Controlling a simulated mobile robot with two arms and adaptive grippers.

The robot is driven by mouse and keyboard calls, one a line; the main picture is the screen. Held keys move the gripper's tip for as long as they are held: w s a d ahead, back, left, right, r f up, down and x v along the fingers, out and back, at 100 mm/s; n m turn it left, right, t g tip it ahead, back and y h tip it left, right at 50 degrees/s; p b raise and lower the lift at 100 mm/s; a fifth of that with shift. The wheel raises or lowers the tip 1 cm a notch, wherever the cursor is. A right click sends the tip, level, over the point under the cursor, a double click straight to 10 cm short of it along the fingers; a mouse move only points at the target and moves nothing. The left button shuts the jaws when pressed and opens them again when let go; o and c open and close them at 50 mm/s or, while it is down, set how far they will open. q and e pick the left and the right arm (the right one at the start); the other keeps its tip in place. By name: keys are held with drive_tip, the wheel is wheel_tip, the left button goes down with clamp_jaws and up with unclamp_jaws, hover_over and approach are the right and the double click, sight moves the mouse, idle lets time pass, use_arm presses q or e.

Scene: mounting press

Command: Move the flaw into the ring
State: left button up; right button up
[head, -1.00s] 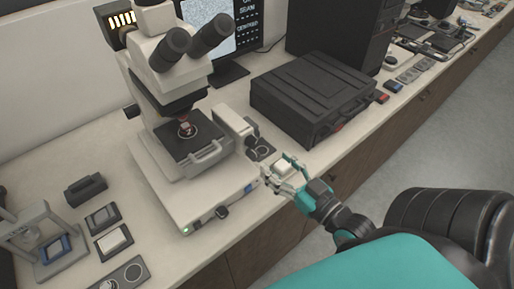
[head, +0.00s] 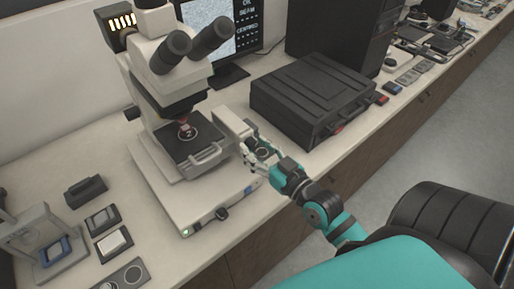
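The microscope (head: 165,185) stands on the bench at the left. Its dark stage (head: 180,150) carries a pale ring mark (head: 188,134) under the red-tipped objective. The monitor (head: 222,30) behind shows a grey speckled picture with white text beside it; it is cut off at the top, and I cannot make out a flaw or a ring on it. My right gripper (head: 248,153) is at the white block (head: 232,124) on the right side of the stage, close to the knobs there. Its fingers are small and partly hidden, so their opening and any contact are unclear. My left gripper is not in view.
A black case (head: 310,95) lies right of the microscope, close to my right gripper. A small press (head: 42,240), a black block (head: 86,188) and small trays (head: 113,240) are at the left. The bench's front edge runs below my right arm.

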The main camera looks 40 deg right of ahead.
clamp_jaws()
drive_tip(key=shift+r+m+p, duration=0.2)
drive_tip(key=shift+m+p, duration=0.3)
drive_tip(key=shift+p, duration=0.15)
drive_tip(key=shift+m+p, duration=0.35)
drive_tip(key=shift+m, duration=0.05)
drive_tip(key=shift+f+m, duration=0.15)
drive_tip(key=shift+m, duration=0.35)
drive_tip(key=shift+o, duration=1.5)
unclamp_jaws()
